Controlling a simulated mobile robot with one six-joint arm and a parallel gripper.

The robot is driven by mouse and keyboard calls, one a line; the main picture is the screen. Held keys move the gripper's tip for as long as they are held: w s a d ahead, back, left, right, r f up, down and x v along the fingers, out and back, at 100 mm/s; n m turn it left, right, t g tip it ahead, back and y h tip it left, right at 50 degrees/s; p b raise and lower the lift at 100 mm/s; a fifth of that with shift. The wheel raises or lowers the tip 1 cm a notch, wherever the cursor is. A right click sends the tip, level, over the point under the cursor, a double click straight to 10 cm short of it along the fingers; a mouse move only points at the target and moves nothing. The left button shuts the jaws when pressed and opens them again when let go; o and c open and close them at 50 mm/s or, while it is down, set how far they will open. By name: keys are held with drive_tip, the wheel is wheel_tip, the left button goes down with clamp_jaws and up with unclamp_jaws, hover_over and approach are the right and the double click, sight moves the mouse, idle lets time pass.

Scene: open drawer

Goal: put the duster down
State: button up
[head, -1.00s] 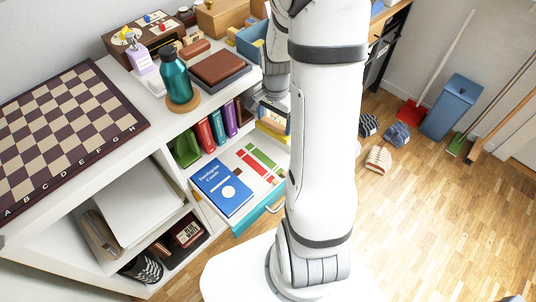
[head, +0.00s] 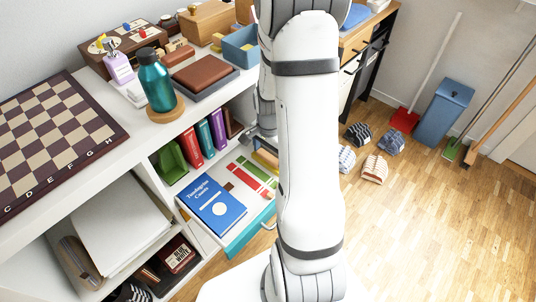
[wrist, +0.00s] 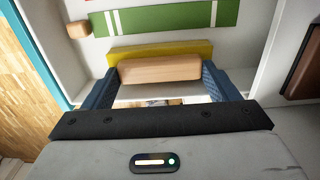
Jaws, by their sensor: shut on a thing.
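The duster (wrist: 158,68) has a pale wooden back and a yellow pad. In the wrist view it lies between the two blue fingers of my gripper (wrist: 158,84), which is shut on its ends. It is over the white inside of the open drawer (wrist: 256,60); I cannot tell whether it touches the bottom. In the head view, my gripper (head: 262,136) is at the drawer's far end, partly hidden by my arm, and a bit of the duster (head: 266,158) shows below it.
A blue book (head: 212,206) lies in the drawer's near part. Upright books (head: 205,138) stand on the shelf behind. The drawer has a teal front (head: 250,229).

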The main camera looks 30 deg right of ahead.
sight(269, 156)
drive_tip(key=shift+r, duration=0.1)
drive_tip(key=shift+f, duration=0.25)
drive_tip(key=o, duration=1)
drive_tip(key=shift+r, duration=0.1)
wheel_tip(269, 156, up, 12)
drive_tip(key=p, duration=0.4)
drive_tip(key=s+a+r+n, duration=0.3)
drive_tip(key=s+a+n, duration=0.1)
drive_tip(key=s+a+r+n, duration=0.4)
drive_tip(key=n, duration=0.1)
drive_tip(key=s+a+r+n+t, duration=0.1)
drive_tip(key=s+a+r+n, duration=0.3)
drive_tip(key=a+n, duration=0.1)
drive_tip(key=shift+r, duration=0.1)
